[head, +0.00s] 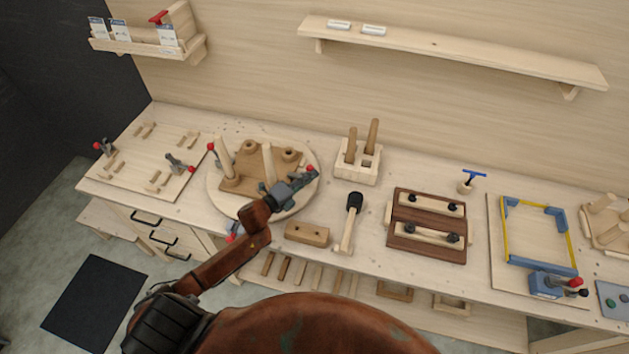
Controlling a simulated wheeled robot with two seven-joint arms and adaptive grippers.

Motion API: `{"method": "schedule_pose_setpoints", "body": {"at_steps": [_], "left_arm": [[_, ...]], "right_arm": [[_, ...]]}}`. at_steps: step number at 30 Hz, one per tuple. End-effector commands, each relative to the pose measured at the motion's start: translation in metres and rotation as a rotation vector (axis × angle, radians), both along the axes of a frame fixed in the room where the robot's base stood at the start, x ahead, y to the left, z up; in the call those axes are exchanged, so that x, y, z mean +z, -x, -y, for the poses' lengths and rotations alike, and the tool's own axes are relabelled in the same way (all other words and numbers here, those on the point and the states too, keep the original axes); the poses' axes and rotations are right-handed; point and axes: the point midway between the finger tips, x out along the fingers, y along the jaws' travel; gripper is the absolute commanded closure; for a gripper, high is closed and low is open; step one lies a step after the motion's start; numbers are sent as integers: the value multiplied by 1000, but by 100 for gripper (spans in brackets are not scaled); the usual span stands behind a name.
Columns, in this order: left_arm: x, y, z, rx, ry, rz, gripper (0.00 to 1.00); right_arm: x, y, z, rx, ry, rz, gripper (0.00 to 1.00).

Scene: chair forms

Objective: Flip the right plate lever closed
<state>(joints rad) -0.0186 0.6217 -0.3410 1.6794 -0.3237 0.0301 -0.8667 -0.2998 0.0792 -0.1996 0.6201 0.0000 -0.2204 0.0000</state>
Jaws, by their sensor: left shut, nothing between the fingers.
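A round wooden plate (222,200) on the workbench carries a brown board (240,183) with pegs and rings. A red-tipped lever (309,168) shows at the plate's right side; another red-tipped lever (211,147) is at its left edge. My left gripper (307,180) is shut and empty over the plate's right side, right beside the right lever's red tip. The gripper hides most of this lever, so its angle and any contact cannot be told. My right gripper is out of view.
A board with red-tipped clamps (178,163) lies left of the plate. To the right are a peg block (357,165), a mallet (354,204), a dark clamping board (428,223) and a blue-and-yellow frame (537,235). A wooden block (307,234) lies near the bench's front edge.

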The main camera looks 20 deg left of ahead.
Motion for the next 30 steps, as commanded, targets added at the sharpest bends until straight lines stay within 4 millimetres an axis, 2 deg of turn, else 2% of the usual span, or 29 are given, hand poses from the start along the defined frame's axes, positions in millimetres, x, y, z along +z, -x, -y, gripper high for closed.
{"method": "schedule_pose_setpoints", "body": {"at_steps": [9, 23, 30], "left_arm": [[3, 1, -5, 1, 70, 12, 100], [3, 1, -6, 2, 74, 12, 100], [6, 12, -9, -4, 75, 9, 100]], "right_arm": [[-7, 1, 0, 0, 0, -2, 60], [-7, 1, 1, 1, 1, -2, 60], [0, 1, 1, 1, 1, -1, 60]]}}
